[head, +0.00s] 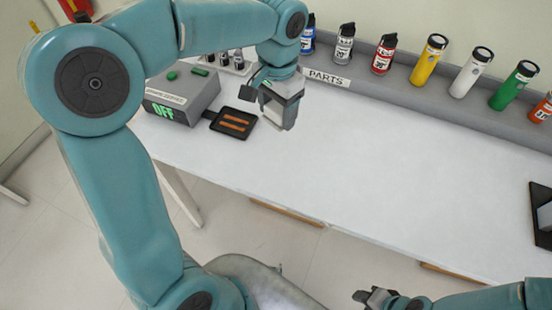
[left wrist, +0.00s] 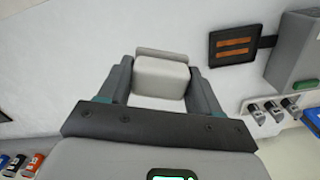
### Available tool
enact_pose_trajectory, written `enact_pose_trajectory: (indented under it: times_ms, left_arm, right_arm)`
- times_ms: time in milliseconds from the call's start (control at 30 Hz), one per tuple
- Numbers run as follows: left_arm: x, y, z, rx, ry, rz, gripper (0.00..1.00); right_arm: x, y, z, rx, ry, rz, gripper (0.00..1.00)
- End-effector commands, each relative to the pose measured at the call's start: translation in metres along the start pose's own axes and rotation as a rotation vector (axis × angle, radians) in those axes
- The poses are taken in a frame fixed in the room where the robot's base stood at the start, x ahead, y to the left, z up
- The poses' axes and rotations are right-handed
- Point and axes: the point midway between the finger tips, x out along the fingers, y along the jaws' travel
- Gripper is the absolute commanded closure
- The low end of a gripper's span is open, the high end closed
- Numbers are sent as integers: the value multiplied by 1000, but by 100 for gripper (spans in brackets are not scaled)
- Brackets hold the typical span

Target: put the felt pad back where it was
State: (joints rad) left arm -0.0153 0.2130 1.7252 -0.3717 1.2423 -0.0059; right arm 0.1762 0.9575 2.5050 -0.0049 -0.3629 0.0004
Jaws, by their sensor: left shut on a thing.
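A pale grey block, which looks to be the felt pad (left wrist: 160,80), sits between the two dark fingers of my left gripper (left wrist: 160,66) in the left wrist view. It has a thin grey plate along its far edge. In the head view my left gripper (head: 282,110) points down above the white table, just right of the small black tray. The fingers are shut on the pad. My right gripper (head: 376,297) shows at the bottom of the head view, off the table's front edge; its opening is unclear.
A black tray (head: 253,131) with two orange strips lies beside a grey box (head: 184,108) reading OFF. A rail (head: 420,98) of coloured bottles runs along the back. A dark tray (head: 537,193) with a grey item is at the right edge. The middle of the table (head: 390,165) is clear.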

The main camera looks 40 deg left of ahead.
Motion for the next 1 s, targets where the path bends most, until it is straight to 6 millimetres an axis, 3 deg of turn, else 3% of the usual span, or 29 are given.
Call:
enact_pose_trajectory:
  times_ms: [200,400,567,800,1000]
  left_arm:
    - [68,3,-2,8,-9,1,61]
    - [112,4,-4,10,-5,2,61]
    - [126,3,-4,9,-3,0,61]
    - [162,2,-4,6,-4,1,61]
    - [166,2,-4,6,0,0,61]
  right_arm:
    - [1,0,0,0,1,0,60]
    - [1,0,0,0,0,0,60]
    - [1,0,0,0,0,0,60]
    - [1,0,0,0,0,0,60]
    - [1,0,0,0,0,0,60]
